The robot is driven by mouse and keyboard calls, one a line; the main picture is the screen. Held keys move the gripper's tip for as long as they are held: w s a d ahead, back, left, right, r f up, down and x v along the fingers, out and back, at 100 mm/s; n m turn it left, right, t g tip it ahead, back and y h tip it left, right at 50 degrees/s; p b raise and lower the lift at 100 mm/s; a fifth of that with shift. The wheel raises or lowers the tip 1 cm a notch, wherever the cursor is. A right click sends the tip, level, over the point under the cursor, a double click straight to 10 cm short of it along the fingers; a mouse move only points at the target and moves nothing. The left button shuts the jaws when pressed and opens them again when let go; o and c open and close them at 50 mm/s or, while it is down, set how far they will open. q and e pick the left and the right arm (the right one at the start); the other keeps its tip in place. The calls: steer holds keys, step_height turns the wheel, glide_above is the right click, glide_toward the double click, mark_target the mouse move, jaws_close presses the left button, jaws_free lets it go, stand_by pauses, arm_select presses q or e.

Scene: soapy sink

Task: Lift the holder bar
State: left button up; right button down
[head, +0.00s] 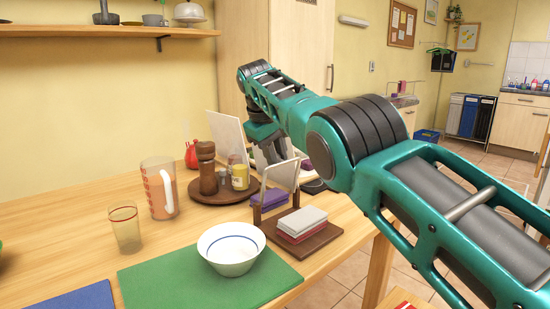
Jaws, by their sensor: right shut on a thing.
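A wooden napkin holder (256,215) with purple napkins (270,197) stands near the right end of the table. A pale flat panel (284,174), which looks like the holder bar, stands tilted above the purple napkins. My right gripper (271,152) reaches down from above, its dark fingers just behind the panel's upper edge. It is shut on what seems to be this bar; the contact itself is partly hidden. My left gripper is not in view.
In front are a wooden board with stacked napkins (303,220) and a white bowl (230,248) on a green mat (190,286). A round tray (205,196) holds a pepper mill (207,168) and jars. A jug (160,188) and glass (126,229) stand left.

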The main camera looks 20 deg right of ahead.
steer(key=shift+s+f, duration=0.15)
steer(key=c, duration=1)
jaws_free()
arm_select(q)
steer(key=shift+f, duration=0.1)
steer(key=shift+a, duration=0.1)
arm_select(e)
steer(key=shift+r, duration=0.2)
arm_select(q)
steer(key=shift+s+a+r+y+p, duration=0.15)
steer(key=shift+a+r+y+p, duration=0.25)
steer(key=shift+p, duration=0.7)
arm_select(e)
steer(key=v, duration=1.2)
steer(key=shift+a+r, duration=0.1)
steer(key=shift+r, duration=0.3)
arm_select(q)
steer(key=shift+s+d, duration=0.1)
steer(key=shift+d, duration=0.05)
arm_select(e)
steer(key=shift+s, duration=0.1)
